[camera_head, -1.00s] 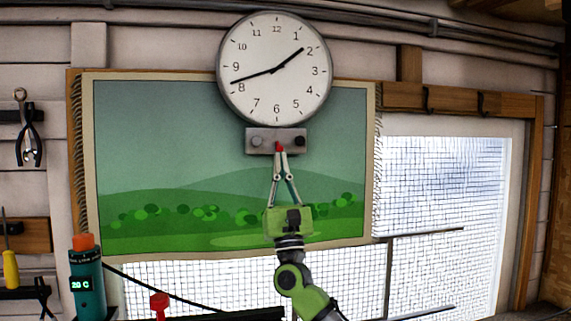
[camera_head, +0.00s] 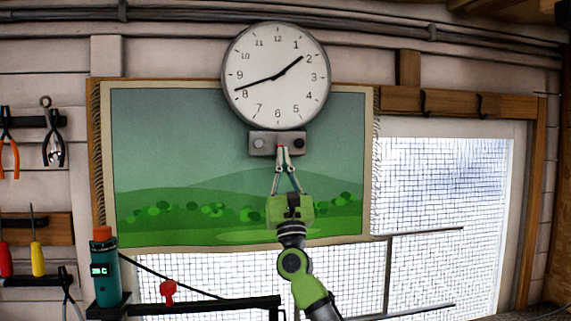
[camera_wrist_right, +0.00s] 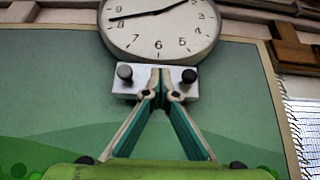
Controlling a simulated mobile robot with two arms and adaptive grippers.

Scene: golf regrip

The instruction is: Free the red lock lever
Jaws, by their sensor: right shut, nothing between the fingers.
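A grey box (camera_head: 262,153) with two round knobs is mounted on the wall under the clock; it also shows in the wrist view (camera_wrist_right: 124,87). In the wrist view the fingertips (camera_wrist_right: 160,72) meet between the two dark knobs, with no red visible. I cannot tell whether they touch the lever. My left gripper is not in view.
A round clock (camera_head: 275,76) hangs above the box. A green landscape hanging (camera_head: 180,150) covers the wall behind. A stand with a teal device (camera_head: 104,272) and a red knob (camera_head: 168,291) is at lower left. Tools (camera_head: 53,140) hang at left; a mesh window (camera_head: 440,190) is right.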

